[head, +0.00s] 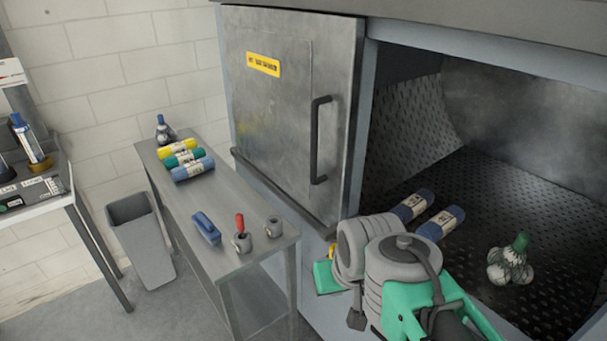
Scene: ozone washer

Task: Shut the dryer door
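The dryer door (285,100) is a flat grey metal panel with a yellow label and a black vertical handle (315,140) near its right edge. It stands at the left part of the machine. To its right the chamber (490,180) is wide open, so the door does not cover it. My arm shows at the lower middle, in front of the machine and below the right of the handle. No gripper fingers can be made out. Nothing of mine is seen touching the handle.
Inside the chamber lie two blue rolls (440,223) and a green-topped flask cluster (511,262). A metal side table (170,215) at left holds several rolls, a blue item and cups. A grey bin (140,240) and another table (45,195) stand further left.

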